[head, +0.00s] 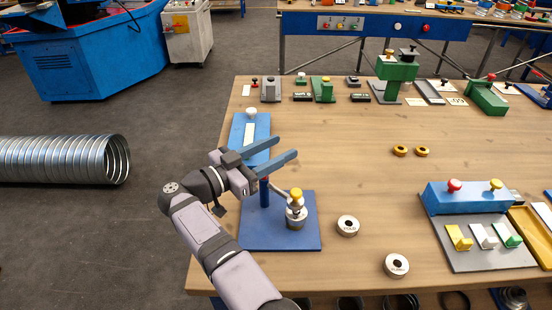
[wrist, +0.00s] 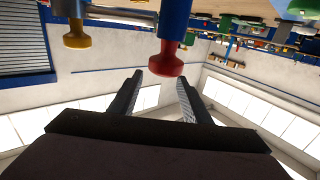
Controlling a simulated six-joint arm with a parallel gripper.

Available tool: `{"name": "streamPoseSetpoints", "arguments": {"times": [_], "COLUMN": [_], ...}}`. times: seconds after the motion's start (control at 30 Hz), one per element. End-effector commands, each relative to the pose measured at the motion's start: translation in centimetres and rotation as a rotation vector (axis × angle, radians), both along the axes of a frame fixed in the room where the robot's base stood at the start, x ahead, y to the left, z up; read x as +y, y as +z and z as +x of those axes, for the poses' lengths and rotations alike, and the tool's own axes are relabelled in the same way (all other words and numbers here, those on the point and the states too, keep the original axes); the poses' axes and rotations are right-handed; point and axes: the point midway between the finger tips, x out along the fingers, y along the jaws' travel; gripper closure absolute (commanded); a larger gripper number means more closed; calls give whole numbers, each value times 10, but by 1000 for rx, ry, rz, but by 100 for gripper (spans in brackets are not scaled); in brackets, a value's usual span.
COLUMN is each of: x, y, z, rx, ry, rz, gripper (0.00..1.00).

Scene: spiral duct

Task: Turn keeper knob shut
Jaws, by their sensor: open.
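A blue fixture plate (head: 255,238) lies at the table's front left. It carries a blue post (head: 265,194) with a bit of red near its top, and a metal cylinder (head: 296,217) with a yellow knob (head: 296,195). In the wrist view a red knob (wrist: 166,66) sits on the end of a blue post (wrist: 174,20), and a yellow knob (wrist: 77,38) is to its left. No label shows which is the keeper knob. My gripper (head: 287,147) is open above the plate; its fingers (wrist: 159,79) appear either side of the red knob's line, apart from it.
A blue block (head: 262,127) with a white knob (head: 251,112) stands behind my gripper. Two pale rings (head: 347,226) (head: 397,265) lie right of the plate. A blue box (head: 468,196) with red and yellow knobs is farther right. The table's middle is mostly clear.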

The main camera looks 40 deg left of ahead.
Motion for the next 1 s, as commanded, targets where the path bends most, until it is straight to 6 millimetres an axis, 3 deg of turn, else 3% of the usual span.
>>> {"name": "streamPoseSetpoints", "arguments": {"times": [0.1, 0.4, 1.0], "x": [0, 0, 0], "y": [27, 57, 64], "z": [0, 0, 0], "rx": [0, -1, -1], "ry": [1, 2, 2], "rz": [1, 1, 1], "gripper": [56, 56, 56]}}
